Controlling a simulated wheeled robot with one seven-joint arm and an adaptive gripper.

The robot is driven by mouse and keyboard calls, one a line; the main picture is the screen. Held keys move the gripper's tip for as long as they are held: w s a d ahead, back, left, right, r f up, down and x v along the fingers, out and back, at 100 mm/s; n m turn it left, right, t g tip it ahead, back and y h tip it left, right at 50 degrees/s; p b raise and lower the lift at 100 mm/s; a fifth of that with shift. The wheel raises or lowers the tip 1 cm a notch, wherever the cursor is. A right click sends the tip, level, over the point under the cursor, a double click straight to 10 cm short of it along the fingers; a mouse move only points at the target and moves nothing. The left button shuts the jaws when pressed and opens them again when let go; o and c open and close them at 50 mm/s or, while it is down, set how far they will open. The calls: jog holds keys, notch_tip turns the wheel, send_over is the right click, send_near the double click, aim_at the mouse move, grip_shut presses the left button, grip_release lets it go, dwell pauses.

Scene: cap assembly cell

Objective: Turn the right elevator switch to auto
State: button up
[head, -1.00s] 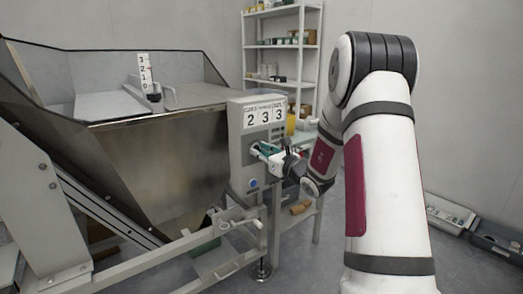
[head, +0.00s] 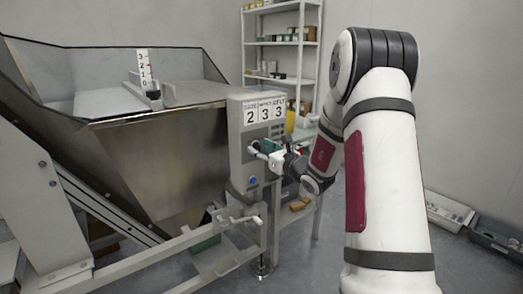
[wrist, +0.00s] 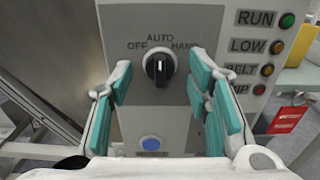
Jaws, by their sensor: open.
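The switch (wrist: 159,66) is a black knob on a round silver collar on the grey control box (head: 236,160). OFF is printed at its left, AUTO above and HAND at its right. The white mark on the knob stands about upright, in line with AUTO. My gripper (wrist: 160,78) is open, with teal-padded fingers on the left and right of the knob and visible gaps to it. In the head view my gripper (head: 262,151) is at the front of the box and hides the switch.
A blue button (wrist: 150,143) sits below the switch. Lamps labelled RUN, LOW and BELT (wrist: 265,69) stand at the right, with a red tag (wrist: 287,120) below. A metal hopper (head: 160,150) stands left of the box, with a frame rail (head: 180,250) below.

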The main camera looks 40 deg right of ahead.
jog(key=s, duration=1.1)
jog(key=shift+s+d, duration=0.2)
jog(key=shift+s, duration=0.2)
